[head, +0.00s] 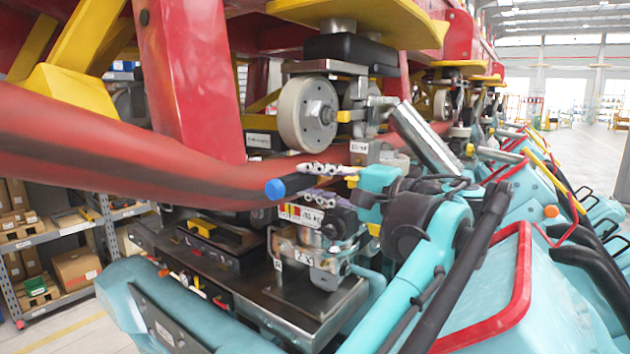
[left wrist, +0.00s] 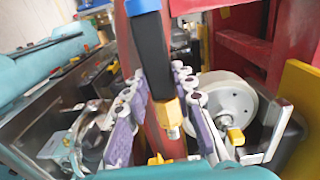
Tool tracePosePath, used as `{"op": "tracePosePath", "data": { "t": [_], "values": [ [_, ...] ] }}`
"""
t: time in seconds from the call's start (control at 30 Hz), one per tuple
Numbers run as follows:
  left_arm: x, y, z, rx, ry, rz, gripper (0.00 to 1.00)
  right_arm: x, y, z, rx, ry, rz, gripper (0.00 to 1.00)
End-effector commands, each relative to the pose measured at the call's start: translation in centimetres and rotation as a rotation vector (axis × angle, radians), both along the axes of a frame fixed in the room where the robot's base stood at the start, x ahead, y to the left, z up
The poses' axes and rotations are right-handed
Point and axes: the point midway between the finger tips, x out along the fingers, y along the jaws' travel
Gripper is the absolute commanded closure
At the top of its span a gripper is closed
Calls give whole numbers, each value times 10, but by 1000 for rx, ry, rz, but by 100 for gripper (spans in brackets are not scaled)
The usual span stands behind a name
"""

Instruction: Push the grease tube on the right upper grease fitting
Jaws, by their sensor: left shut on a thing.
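My left gripper (head: 312,181), with purple linkage fingers, is shut on the grease tube in front of the red rail. The tube is dark with a blue end cap (head: 275,189) that points left in the head view. My right gripper is not seen.
The red rail (head: 120,150) crosses close behind the tube. Below is a lower wheel assembly with metal brackets (head: 318,262). A shelf with boxes (head: 75,268) stands at left.

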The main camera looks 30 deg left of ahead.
Motion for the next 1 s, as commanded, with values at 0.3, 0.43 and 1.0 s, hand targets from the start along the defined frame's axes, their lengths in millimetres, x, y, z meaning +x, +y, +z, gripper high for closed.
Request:
{"op": "tracePosePath", "data": {
  "t": [0.3, 0.43, 1.0],
  "values": [
    [11, -1, 2, 1, -1, -1, 100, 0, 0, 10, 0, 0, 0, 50],
    [25, -2, 2, 1, -1, -1, 100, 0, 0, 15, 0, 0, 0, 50],
    [77, -6, 2, 1, -1, -1, 100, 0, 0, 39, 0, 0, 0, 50]
  ]
}}
